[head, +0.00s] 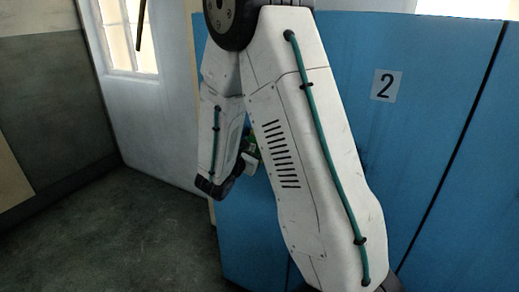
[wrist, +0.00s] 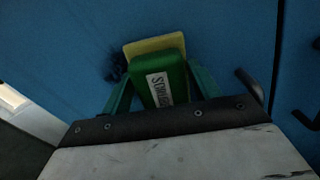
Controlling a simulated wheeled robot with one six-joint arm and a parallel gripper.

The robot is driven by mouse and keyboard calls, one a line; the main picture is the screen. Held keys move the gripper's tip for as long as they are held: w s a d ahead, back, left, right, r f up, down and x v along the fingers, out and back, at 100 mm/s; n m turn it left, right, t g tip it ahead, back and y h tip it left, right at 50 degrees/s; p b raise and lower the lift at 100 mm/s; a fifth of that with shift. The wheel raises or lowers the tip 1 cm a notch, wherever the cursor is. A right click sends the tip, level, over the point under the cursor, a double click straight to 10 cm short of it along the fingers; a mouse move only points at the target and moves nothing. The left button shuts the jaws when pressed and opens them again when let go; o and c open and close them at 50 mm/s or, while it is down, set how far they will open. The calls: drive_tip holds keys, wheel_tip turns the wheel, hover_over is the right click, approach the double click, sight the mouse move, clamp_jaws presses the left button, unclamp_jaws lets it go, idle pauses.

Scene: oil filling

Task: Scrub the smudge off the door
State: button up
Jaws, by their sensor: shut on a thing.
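My gripper (wrist: 160,91) is shut on a green sponge (wrist: 172,68) with a white label and a yellow layer (wrist: 150,45) on its far side. In the wrist view the sponge faces the blue door (wrist: 220,30); I cannot tell whether it touches it. A dark smudge (wrist: 116,67) shows on the door just left of the sponge, and the sponge may cover part of it. In the head view my arm hides most of the gripper and sponge; a bit of green (head: 252,142) shows behind it. The blue door (head: 400,140) bears a "2" label.
A dark door handle (wrist: 249,86) stands out right of my gripper in the wrist view, near a vertical seam (wrist: 278,55). In the head view a white door with a window (head: 130,35) is at the left, with open dark floor (head: 120,235) before it.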

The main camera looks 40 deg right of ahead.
drive_tip(key=shift+w+a, duration=0.25)
drive_tip(key=shift+w, duration=0.35)
drive_tip(key=shift+w+a, duration=0.3)
drive_tip(key=shift+w, duration=0.35)
drive_tip(key=shift+w+a, duration=0.25)
drive_tip(key=shift+w, duration=0.35)
drive_tip(key=shift+w+a+r, duration=0.6)
drive_tip(key=shift+w+r, duration=0.6)
drive_tip(key=shift+w, duration=0.55)
drive_tip(key=shift+s+d, duration=0.3)
drive_tip(key=shift+s, duration=0.45)
drive_tip(key=shift+s+d, duration=0.35)
drive_tip(key=shift+s, duration=0.35)
drive_tip(key=shift+s+d, duration=0.3)
drive_tip(key=shift+s, duration=0.45)
drive_tip(key=s+d, duration=0.2)
drive_tip(key=s, duration=0.4)
